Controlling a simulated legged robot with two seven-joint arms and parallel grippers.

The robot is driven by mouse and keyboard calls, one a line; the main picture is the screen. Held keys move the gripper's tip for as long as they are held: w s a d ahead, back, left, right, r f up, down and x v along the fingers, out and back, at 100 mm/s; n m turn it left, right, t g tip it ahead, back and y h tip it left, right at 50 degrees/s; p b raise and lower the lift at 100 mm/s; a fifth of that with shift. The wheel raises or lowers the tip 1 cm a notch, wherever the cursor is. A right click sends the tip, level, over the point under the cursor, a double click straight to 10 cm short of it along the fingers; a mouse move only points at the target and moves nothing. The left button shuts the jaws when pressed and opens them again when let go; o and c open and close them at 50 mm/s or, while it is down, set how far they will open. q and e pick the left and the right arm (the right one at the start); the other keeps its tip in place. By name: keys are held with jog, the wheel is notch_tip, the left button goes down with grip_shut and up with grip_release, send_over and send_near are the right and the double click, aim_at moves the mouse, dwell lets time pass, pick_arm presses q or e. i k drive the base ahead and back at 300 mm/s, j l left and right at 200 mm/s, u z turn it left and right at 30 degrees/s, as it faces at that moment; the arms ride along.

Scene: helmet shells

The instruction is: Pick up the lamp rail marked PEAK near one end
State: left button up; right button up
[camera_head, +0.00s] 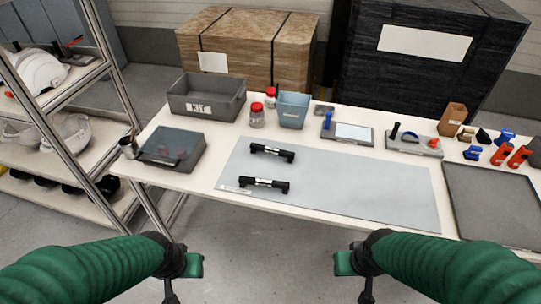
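Two short black lamp rails lie on the grey-blue mat (370,200) on the table. The far rail (272,152) lies left of the mat's middle, and the near rail (263,184) lies just in front of it, by a small white label on the mat. Both have pale marks along the middle, too small to read, so I cannot tell which says PEAK. My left gripper (188,270) and my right gripper (350,268) are in front of the table's near edge, apart from both rails. Their fingers are not clear enough to tell open from shut.
Behind the mat stand a grey KIT bin (207,110), red-lidded jars (257,118) and a blue-grey bin (293,122). A dark-lidded tray (170,152) is left; a dark tray (495,225) and orange and blue tools are right. The mat's right part is clear. A shelf rack stands left.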

aim_at(242, 181)
jog(key=i+j, duration=0.8)
jog(key=i+j+z, duration=0.1)
jog(key=z, duration=1.45)
jog(key=i+j, duration=0.05)
